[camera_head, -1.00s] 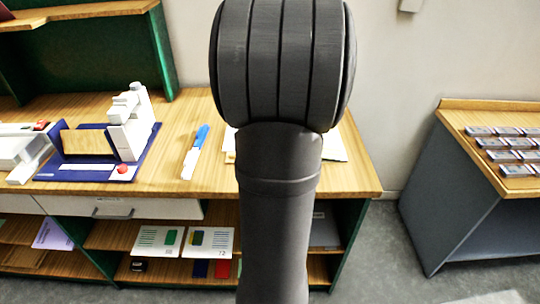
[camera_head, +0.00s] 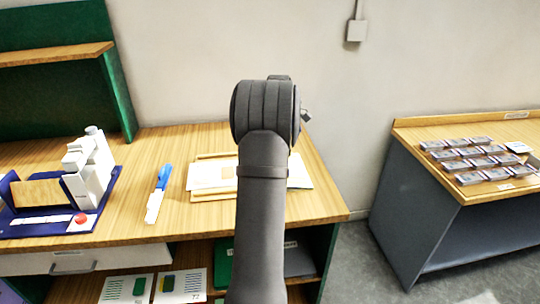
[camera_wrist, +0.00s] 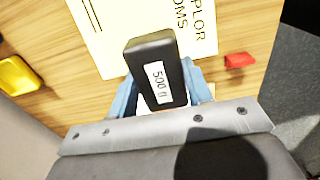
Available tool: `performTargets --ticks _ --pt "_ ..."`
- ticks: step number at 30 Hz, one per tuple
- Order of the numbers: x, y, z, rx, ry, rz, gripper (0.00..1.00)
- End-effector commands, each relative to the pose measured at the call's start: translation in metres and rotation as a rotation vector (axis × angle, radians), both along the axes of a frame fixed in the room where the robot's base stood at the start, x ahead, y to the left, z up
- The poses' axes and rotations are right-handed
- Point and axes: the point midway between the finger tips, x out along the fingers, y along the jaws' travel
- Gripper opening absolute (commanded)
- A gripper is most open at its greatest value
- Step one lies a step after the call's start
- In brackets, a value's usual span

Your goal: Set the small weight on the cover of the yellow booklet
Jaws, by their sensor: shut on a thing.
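My gripper (camera_wrist: 160,92) has blue fingers shut on a small black weight (camera_wrist: 166,50) with a white "500 g" label, seen in the wrist view. Beyond the weight lies a pale yellow printed booklet or sheet (camera_wrist: 100,45), with black letters ending "PLOR" and "OMS"; the weight hides part of it. The weight appears to be held above it, but I cannot judge the gap. In the head view my arm hides the fingers and the weight. Pale papers (camera_head: 205,175) lie on the desk around the arm there; I cannot tell which is the booklet.
In the wrist view a yellow object (camera_wrist: 17,75) is at the left and a small red piece (camera_wrist: 239,60) at the right, near the desk edge. In the head view a blue-and-white marker-like object (camera_head: 159,190) and a blue tray (camera_head: 100,222) with white equipment are left.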

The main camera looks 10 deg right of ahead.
Motion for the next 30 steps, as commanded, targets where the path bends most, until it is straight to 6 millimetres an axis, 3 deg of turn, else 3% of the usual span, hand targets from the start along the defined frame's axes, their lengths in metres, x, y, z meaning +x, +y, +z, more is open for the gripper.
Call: performTargets --ticks 6,24,30 --pt "0.015 -0.011 -0.005 -0.001 -0.002 0.000 0.06" --pt "0.016 -0.011 -0.042 0.000 -0.002 0.000 0.06" --pt "0.016 -0.011 -0.045 -0.001 -0.002 0.000 0.06"
